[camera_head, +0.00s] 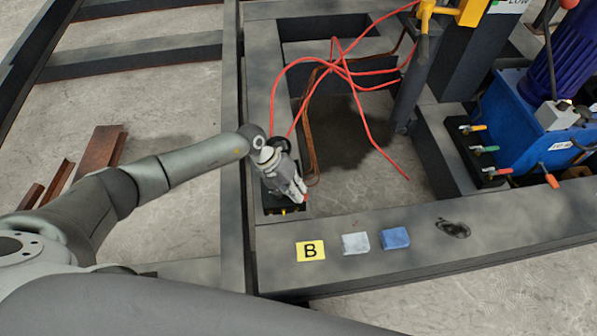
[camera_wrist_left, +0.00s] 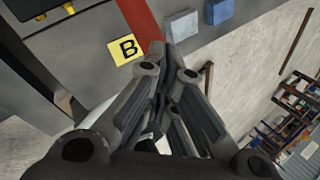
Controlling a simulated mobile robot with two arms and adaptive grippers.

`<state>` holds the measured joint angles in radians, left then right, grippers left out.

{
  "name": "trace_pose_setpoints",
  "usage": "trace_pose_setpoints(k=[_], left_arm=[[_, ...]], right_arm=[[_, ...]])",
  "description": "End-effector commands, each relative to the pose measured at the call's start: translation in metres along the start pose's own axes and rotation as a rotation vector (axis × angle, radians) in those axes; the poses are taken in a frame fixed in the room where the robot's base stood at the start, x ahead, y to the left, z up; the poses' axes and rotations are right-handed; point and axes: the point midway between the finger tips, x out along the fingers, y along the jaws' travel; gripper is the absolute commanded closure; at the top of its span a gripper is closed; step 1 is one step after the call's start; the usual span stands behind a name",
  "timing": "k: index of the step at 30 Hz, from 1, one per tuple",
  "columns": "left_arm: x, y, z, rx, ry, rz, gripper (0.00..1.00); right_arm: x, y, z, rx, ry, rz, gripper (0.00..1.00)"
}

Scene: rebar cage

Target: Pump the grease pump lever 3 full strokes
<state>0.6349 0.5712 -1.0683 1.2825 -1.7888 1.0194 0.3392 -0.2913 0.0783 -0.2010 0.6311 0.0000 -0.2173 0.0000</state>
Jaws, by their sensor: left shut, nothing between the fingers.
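My left gripper (camera_head: 300,193) is shut and empty, reaching down over the dark frame beam near the yellow B label (camera_head: 311,251). In the left wrist view its closed fingers (camera_wrist_left: 170,52) lie by the end of a red bar (camera_wrist_left: 138,18). I cannot tell if they touch it. A black block with a yellow fitting (camera_head: 283,211) sits just below the gripper. I cannot clearly identify the grease pump or its lever; the gripper covers part of this spot. My right gripper is not in view.
Loose red hoses (camera_head: 345,70) cross the frame opening behind the gripper. A grey-white cloth (camera_head: 355,243) and a blue cloth (camera_head: 395,238) lie on the front beam. A blue tank (camera_head: 520,120) with colored-handle valves stands at right, beside a dark post (camera_head: 412,95).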

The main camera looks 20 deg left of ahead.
Motion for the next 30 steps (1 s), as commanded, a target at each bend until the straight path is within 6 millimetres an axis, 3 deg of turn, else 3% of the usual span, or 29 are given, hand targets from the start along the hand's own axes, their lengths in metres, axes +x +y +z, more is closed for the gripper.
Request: trace_pose_setpoints(k=[30], left_arm=[[0.018, 0.004, -0.011, -0.001, 0.002, 0.000, 1.00]], right_arm=[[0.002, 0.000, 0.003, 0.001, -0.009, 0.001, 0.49]])
